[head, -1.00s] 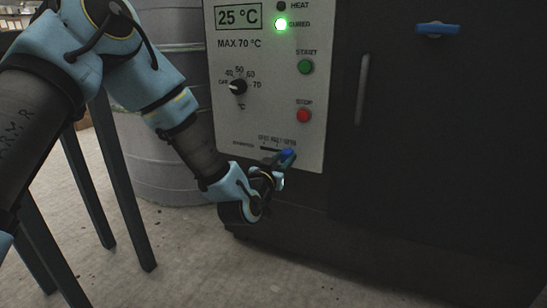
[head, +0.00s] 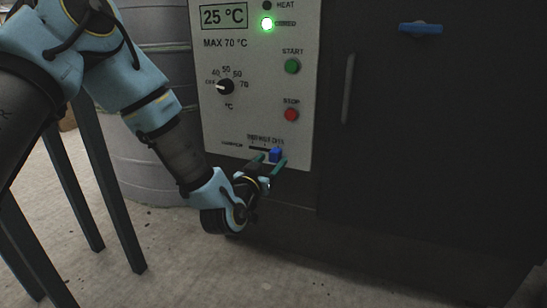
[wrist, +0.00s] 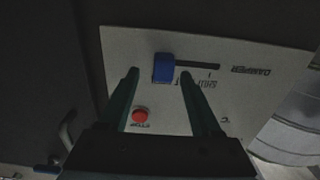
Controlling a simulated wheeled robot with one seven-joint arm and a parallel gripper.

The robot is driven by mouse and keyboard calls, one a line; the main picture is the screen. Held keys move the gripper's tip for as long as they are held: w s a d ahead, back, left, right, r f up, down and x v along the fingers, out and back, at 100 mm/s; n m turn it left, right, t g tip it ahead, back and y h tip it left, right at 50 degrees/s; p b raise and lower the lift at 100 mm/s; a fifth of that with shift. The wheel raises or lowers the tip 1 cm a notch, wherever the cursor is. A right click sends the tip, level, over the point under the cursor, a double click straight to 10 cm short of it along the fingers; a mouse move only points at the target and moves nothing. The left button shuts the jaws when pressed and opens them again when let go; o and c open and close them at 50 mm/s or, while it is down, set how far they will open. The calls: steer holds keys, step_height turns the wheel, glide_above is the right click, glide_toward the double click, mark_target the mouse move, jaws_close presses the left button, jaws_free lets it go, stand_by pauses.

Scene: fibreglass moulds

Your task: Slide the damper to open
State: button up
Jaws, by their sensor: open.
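The damper's blue knob (head: 275,154) sits at the right end of its dark slot (head: 257,148), low on the pale control panel, by the rightmost label of the scale. In the wrist view the panel is upside down, with the knob (wrist: 163,67) at the left end of the slot (wrist: 200,66). My gripper (head: 273,160) is open, its two green fingers pointing at the panel on either side of the knob.
The red stop button (head: 291,114), green start button (head: 292,66) and dial (head: 225,87) are above the damper. A dark door with a vertical handle (head: 347,88) is to the right. A grey drum (head: 150,165) and dark legs (head: 115,215) stand left. The floor in front is clear.

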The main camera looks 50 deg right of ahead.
steer(key=p+v, duration=0.1)
steer(key=v, duration=0.7)
steer(key=shift+a+p, duration=0.25)
steer(key=shift+p, duration=0.15)
steer(key=w+a+r+n+t+y+p, duration=0.2)
steer(key=w+a+n+y+p, duration=0.25)
steer(key=w+a+y, duration=1.15)
steer(key=a+r+n+g+y+p, duration=0.1)
steer(key=a+r+n+g+p, duration=0.3)
steer(key=a, duration=1.3)
steer(key=a+r+n+g+b, duration=0.1)
steer(key=a+r+n, duration=0.3)
steer(key=a, duration=1.4)
step_height(320, 180, up, 37)
steer(key=n+p, duration=0.1)
steer(key=p, duration=3.7)
steer(key=shift+a, duration=0.25)
